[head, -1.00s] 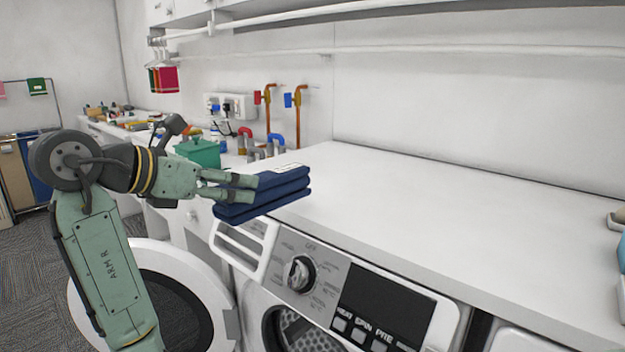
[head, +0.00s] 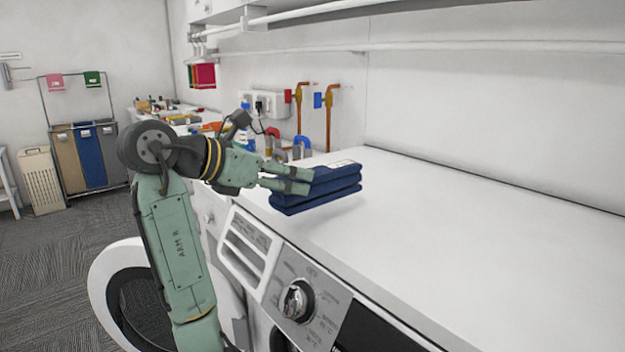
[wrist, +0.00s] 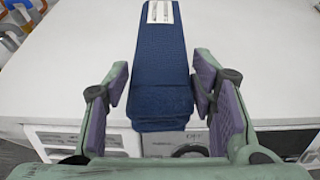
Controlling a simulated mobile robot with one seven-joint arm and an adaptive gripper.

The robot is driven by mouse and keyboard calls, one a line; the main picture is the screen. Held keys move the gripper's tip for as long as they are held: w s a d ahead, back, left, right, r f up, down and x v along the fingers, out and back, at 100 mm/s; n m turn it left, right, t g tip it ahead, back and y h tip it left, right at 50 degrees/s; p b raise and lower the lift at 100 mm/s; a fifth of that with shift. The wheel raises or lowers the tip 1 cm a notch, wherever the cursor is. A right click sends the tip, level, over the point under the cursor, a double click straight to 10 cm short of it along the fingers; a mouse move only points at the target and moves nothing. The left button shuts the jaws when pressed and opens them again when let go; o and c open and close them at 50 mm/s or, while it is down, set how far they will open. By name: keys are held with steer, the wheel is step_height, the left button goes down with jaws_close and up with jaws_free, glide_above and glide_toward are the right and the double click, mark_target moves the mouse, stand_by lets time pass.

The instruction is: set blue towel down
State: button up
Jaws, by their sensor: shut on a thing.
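The blue towel (head: 318,190) is a folded navy stack with a white label on top. My gripper (head: 298,181) is shut on its left end in the head view. The towel is over the left part of the white countertop (head: 470,235); a shadow shows on the counter by it, and I cannot tell whether it touches. In the wrist view the towel (wrist: 160,70) runs away from me between the purple-padded fingers of my gripper (wrist: 160,90). The towel's near end faces the camera.
A washing machine with a dial (head: 297,302) and an open round door (head: 105,275) is below the counter. Pipes (head: 328,115) and a socket box (head: 263,104) are on the wall behind. Laundry bins (head: 88,155) stand at the far left. The counter to the right is clear.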

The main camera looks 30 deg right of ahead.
steer(key=shift+w+d+f+p, duration=0.9)
steer(key=shift+w+d, duration=0.35)
steer(key=shift+w, duration=0.65)
steer(key=shift+w+d+f+p, duration=0.65)
steer(key=shift+w+d+p, duration=0.45)
steer(key=shift+w, duration=0.85)
steer(key=shift+w+d+f+p, duration=0.8)
steer(key=shift+w+d, duration=0.6)
steer(key=shift+w, duration=0.5)
steer(key=o, duration=1.3)
steer(key=b+v, duration=0.3)
steer(key=v, duration=0.9)
steer(key=shift+b, duration=0.35)
